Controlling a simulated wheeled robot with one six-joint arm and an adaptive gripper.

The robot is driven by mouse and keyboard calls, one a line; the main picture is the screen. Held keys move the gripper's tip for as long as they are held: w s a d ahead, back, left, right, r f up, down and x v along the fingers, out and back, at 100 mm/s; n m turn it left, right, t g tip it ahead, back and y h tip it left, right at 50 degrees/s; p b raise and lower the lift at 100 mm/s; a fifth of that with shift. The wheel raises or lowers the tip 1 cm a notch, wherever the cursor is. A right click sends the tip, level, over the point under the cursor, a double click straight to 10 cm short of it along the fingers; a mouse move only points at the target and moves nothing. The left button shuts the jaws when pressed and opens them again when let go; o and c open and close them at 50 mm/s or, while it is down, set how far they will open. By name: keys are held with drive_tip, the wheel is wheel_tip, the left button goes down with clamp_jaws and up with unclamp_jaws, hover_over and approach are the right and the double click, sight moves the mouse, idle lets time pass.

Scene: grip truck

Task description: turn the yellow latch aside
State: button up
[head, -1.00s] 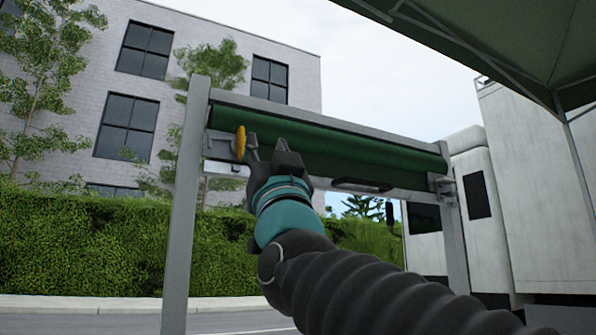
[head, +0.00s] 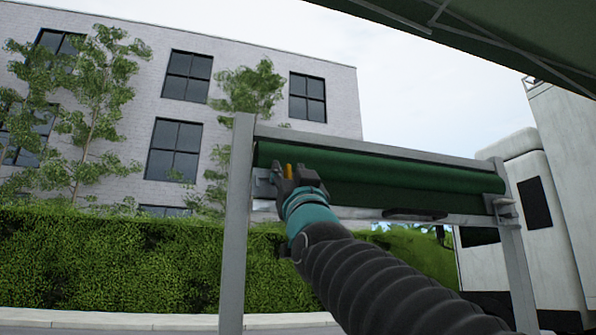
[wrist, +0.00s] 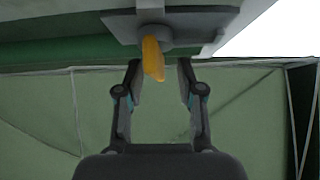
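The yellow latch (wrist: 153,60) hangs from a round grey boss on a metal plate (wrist: 115,27) in the wrist view. My gripper (wrist: 158,68) is open, with one finger on each side of the latch and a visible gap to each. In the head view, my gripper (head: 291,173) is at the left end of the green roll. Only a thin strip of the yellow latch (head: 288,171) shows there, partly hidden by the fingers. I cannot tell how deep the latch sits between the fingers.
The green roll (head: 400,167) lies in a grey frame with a left post (head: 238,230) close beside my gripper and a right post (head: 518,270). A dark handle (head: 415,215) sits on the lower bar. A white truck (head: 530,180) stands to the right.

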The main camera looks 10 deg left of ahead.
drive_tip(key=shift+x, duration=1)
drive_tip(key=shift+d, duration=0.1)
clamp_jaws()
drive_tip(key=shift+r+m+t+h+p, duration=0.25)
drive_tip(key=shift+m+t+h+p, duration=0.15)
drive_tip(key=shift+m+h+p, duration=0.35)
drive_tip(key=shift+f+m+t+h+p, duration=0.1)
drive_tip(key=shift+m+t+h+p, duration=0.35)
drive_tip(key=shift+m+h, duration=0.4)
drive_tip(key=shift+w+f+m, duration=0.1)
drive_tip(key=shift+f+m, duration=0.05)
drive_tip(key=shift+m, duration=0.15)
unclamp_jaws()
drive_tip(key=shift+d, duration=0.1)
